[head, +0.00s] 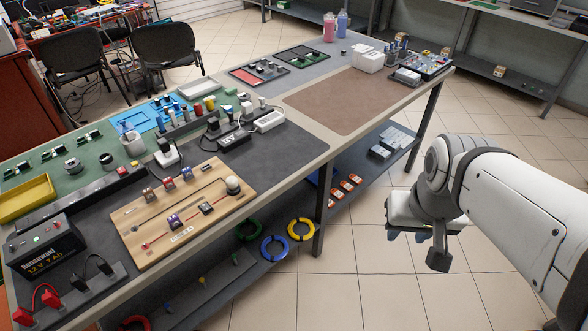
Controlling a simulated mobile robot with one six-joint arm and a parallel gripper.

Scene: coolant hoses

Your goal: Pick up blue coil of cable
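The blue coil of cable (274,248) is a ring near the front edge of the lower shelf under the long workbench, between a green coil (249,229) and a yellow coil (301,229). My gripper (407,237) hangs over the tiled floor to the right of the bench, well apart from the blue coil. Its two bluish fingertips show apart, with nothing seen between them. The dark block beside them partly crowds the view.
A bench leg (319,226) stands just right of the yellow coil. A red coil (135,323) lies farther left on the lower shelf. The bench top (290,150) overhangs the shelf and carries many tools and a battery. The floor (340,285) in front is clear.

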